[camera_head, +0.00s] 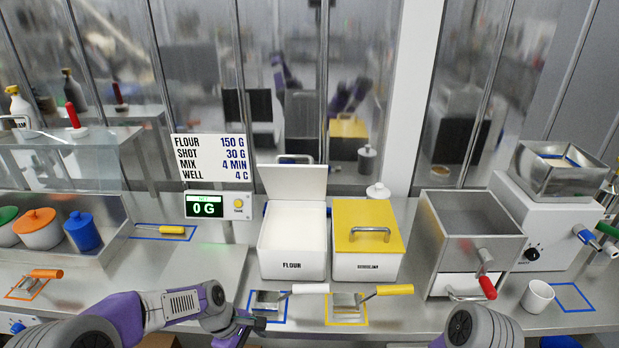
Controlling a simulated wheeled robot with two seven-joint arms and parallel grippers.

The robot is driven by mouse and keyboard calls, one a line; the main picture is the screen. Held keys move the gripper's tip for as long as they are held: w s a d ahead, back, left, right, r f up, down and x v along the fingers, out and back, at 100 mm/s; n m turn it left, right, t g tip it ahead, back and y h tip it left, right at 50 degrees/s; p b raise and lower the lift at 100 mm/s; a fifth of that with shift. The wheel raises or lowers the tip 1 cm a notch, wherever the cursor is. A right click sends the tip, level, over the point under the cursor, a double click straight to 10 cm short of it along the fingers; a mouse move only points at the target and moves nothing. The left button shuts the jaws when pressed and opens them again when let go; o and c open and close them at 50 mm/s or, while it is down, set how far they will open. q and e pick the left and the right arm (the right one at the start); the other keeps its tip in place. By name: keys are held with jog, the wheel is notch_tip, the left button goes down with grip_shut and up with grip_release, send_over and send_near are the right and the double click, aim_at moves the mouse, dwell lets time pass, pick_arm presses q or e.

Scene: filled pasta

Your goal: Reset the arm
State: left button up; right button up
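My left arm comes in from the left along the counter's front edge. Its gripper (252,325) is beside the blue-outlined spot where a scoop with a white handle (310,289) lies. The fingers are small and dark, and I cannot tell whether they are open or shut. The scoop lies flat on the counter and no lifted object shows at the gripper. Part of my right arm shows at the bottom right; its gripper is out of view.
An open white flour bin (292,267) and a yellow-lidded semolina bin (357,267) stand behind the scoops. A yellow-handled scoop (393,290) lies in a yellow outline. The scale (205,268) reads 0 G. A metal mixer box (470,225) and white cup (537,296) are right.

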pick_arm(q)
jog(key=s+d+f+m, duration=0.2)
jog(key=s+f+m, duration=0.3)
jog(key=s+f, duration=0.3)
jog(key=s+d+f+m, duration=0.2)
jog(key=s+f+m, duration=0.4)
jog(key=f, duration=0.7)
jog(key=s, duration=0.2)
jog(key=shift+s+d+f+t, duration=0.2)
jog(key=shift+s+f+t, duration=0.1)
jog(key=shift+f, duration=0.1)
